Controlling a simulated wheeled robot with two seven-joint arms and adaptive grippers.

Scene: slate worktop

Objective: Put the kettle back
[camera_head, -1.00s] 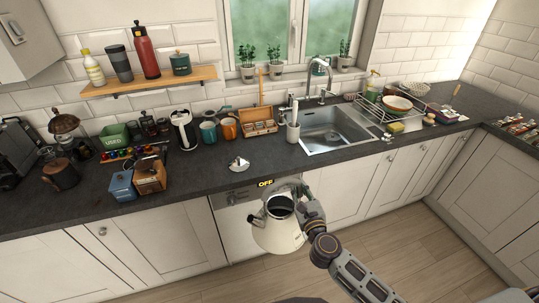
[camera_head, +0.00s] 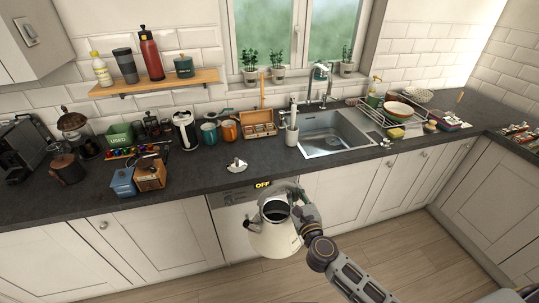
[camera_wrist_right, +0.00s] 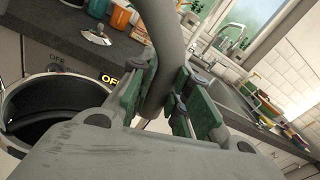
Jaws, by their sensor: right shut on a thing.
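The cream kettle (camera_head: 272,238) hangs in front of the cabinet fronts, below the worktop's front edge, with its lid off and its dark opening showing. My right gripper (camera_head: 300,204) is shut on the kettle's grey handle. In the right wrist view the green-padded fingers (camera_wrist_right: 160,92) close around the handle (camera_wrist_right: 163,60), and the kettle's open mouth (camera_wrist_right: 50,110) shows at the left. A small silver lid-like piece with a dark knob (camera_head: 237,164) lies on the worktop near its front edge. My left gripper is not in view.
The slate worktop (camera_head: 215,178) has free room around the lid-like piece. A black-and-white appliance (camera_head: 185,130), mugs (camera_head: 228,130) and a wooden box (camera_head: 258,124) stand behind. The sink (camera_head: 330,138) is to the right. An "OFF" label (camera_head: 262,184) shows below the worktop edge.

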